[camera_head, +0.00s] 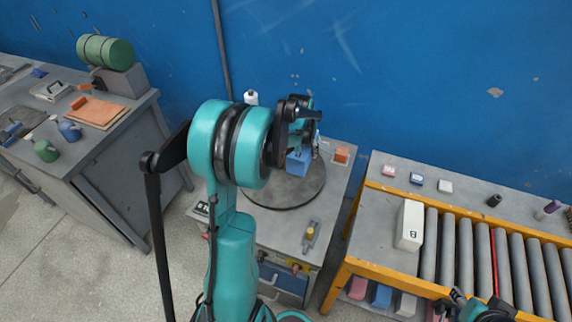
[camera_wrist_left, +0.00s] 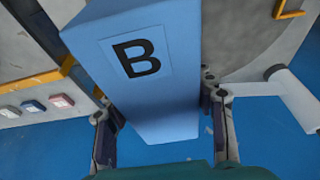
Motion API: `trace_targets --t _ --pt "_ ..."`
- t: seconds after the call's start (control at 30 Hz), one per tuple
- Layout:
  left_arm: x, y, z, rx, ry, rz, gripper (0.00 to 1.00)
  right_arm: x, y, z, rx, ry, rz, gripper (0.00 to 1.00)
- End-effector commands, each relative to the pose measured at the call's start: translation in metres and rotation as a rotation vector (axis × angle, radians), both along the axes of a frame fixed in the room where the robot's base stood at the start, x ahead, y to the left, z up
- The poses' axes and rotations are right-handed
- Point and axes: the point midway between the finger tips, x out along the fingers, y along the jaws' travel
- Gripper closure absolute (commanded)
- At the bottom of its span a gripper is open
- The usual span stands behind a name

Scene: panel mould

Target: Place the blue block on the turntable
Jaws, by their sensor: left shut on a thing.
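The blue block (camera_head: 298,162) is over the back part of the round grey turntable (camera_head: 284,194) in the head view. My left gripper (camera_head: 302,138) is shut on it from above, and my arm hides part of both. In the left wrist view the blue block (camera_wrist_left: 150,62), marked with a black B, sits between the two fingers of my left gripper (camera_wrist_left: 163,125). The turntable's grey disc (camera_wrist_left: 236,42) lies behind the block there. I cannot tell whether the block touches the disc. Part of my right arm shows at the lower right of the head view; its jaws are not clear.
A white bottle (camera_head: 251,97) stands behind the turntable, and an orange block (camera_head: 342,154) lies to its right. A yellow-handled tool (camera_head: 309,236) lies in front. A roller conveyor (camera_head: 470,245) with a white block (camera_head: 410,225) stands right; a grey workbench (camera_head: 110,150) stands left.

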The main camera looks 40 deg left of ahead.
Motion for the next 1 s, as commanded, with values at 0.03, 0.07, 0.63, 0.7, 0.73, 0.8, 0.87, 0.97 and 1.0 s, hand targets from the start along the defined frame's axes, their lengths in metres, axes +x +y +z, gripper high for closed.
trace_targets --t 0.03,0.07,0.63,0.7,0.73,0.8,0.87,0.97,1.0 --pt "-0.006 0.012 -0.01 0.0 0.0 0.006 1.0 0.0 0.0 -0.006 0.0 0.0 0.0 0.6" --pt "-0.009 0.018 -0.014 0.0 -0.001 0.004 1.0 0.0 0.0 -0.008 0.0 0.0 0.0 0.6" --pt "-0.026 0.052 -0.062 0.001 -0.001 -0.001 1.0 0.0 0.0 -0.03 0.0 0.0 0.0 0.6" --pt "-0.026 0.052 -0.072 0.001 -0.001 -0.001 1.0 0.0 0.0 -0.034 0.0 0.0 0.0 0.6" --pt "-0.026 0.052 -0.075 0.001 -0.001 -0.001 1.0 0.0 0.0 -0.035 0.0 0.0 0.0 0.6" --pt "-0.026 0.052 -0.076 0.001 -0.001 -0.001 1.0 0.0 0.0 -0.035 0.0 0.0 0.0 0.6" --pt "-0.026 0.052 -0.075 0.001 -0.001 -0.001 1.0 0.0 0.0 -0.034 0.0 0.0 0.0 0.6" --pt "-0.026 0.052 -0.075 0.001 -0.001 -0.001 1.0 0.0 0.0 -0.034 0.0 0.0 0.0 0.6" --pt "-0.026 0.052 -0.075 0.001 -0.001 -0.001 1.0 0.0 0.0 -0.034 0.0 0.0 0.0 0.6"
